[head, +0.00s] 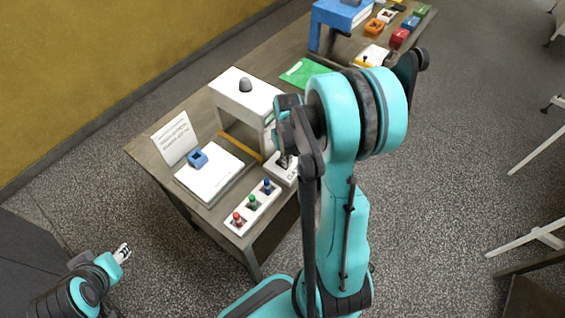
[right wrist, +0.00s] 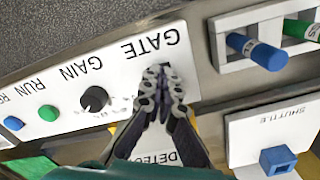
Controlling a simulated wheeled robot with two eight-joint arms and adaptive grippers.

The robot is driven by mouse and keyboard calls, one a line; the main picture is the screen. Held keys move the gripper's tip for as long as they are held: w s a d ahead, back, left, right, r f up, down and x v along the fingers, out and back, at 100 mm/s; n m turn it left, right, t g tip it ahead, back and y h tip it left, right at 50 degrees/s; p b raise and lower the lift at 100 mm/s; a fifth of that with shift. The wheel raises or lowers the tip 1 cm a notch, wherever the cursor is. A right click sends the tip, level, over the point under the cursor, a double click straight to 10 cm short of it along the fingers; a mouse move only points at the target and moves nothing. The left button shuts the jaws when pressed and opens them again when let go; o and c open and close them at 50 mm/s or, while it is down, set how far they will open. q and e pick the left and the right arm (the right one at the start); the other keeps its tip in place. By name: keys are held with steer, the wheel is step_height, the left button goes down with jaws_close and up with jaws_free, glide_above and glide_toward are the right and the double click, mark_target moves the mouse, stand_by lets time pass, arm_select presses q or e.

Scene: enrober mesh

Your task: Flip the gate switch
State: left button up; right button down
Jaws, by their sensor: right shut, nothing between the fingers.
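The white control panel (right wrist: 120,65) carries the labels GATE, GAIN and RUN, upside down in the right wrist view. It also shows in the head view (head: 280,174), partly behind my right arm. My right gripper (right wrist: 166,72) is shut and empty, its tips at the panel just by the GATE label (right wrist: 162,46). The gate switch is hidden by the fingertips, and I cannot tell its position or whether the tips touch it. In the head view, my left gripper (head: 122,252) is off the table's left end, too small to tell open from shut.
Beside the GATE label are a black knob (right wrist: 94,98), a green button (right wrist: 48,113) and a blue button (right wrist: 13,123). A peg holder (head: 240,226) stands in front. A white machine (head: 232,92), a blue block (head: 197,158) on a white board and a sign (head: 174,138) are near.

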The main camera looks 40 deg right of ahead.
steer(key=shift+r, duration=0.1)
steer(key=shift+r+p, duration=2.6)
steer(key=shift+r, duration=0.85)
